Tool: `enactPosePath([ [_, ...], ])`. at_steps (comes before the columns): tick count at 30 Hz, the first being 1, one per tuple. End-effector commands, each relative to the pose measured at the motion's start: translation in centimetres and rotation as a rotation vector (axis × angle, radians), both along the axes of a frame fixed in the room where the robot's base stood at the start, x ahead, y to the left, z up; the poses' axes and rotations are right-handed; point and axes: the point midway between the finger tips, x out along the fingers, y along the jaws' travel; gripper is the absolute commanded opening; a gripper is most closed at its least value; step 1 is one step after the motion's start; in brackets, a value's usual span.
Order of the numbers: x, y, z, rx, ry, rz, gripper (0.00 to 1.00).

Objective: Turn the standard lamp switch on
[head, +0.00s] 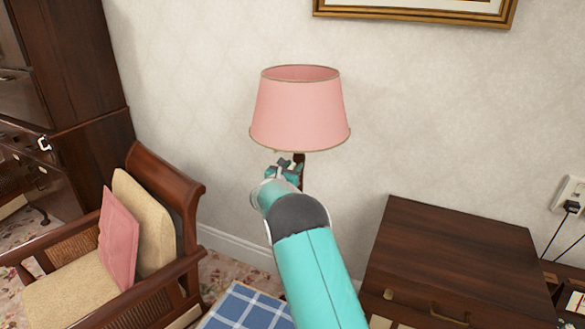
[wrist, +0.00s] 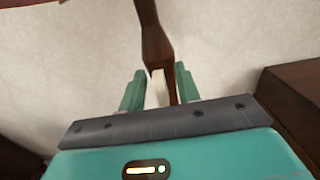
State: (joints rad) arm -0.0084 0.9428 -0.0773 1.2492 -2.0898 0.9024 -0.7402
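The standard lamp has a pink shade (head: 300,112) and stands against the wall; the shade looks unlit. Its dark wooden pole (head: 300,158) shows just below the shade, and my arm hides the lower part. In the wrist view the pole (wrist: 152,35) runs down toward my gripper. My gripper (head: 286,169) is just below the shade, close to the pole. In the wrist view its two green fingers (wrist: 159,82) are apart, with the pole and a narrow pale piece (wrist: 160,90) seen between them. I cannot tell whether this piece is the switch, or whether the fingers touch anything.
A wooden armchair (head: 180,185) with cushions stands on the left, before a dark cabinet (head: 75,70). A dark wooden chest (head: 455,255) stands on the right. A blue checked cloth (head: 243,308) is below my arm. A wall socket (head: 571,194) is at the far right.

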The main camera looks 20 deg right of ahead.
Motion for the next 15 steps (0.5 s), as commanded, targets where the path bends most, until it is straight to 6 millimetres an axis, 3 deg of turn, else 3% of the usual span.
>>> enactPosePath([
  [1, -0.01, 0.0, -0.01, 0.0, 0.0, 0.0, 0.25],
  [5, -0.02, 0.01, 0.0, 0.0, 0.0, 0.0, 0.0],
  [15, -0.06, 0.0, 0.04, 0.013, -0.014, -0.001, 0.0],
])
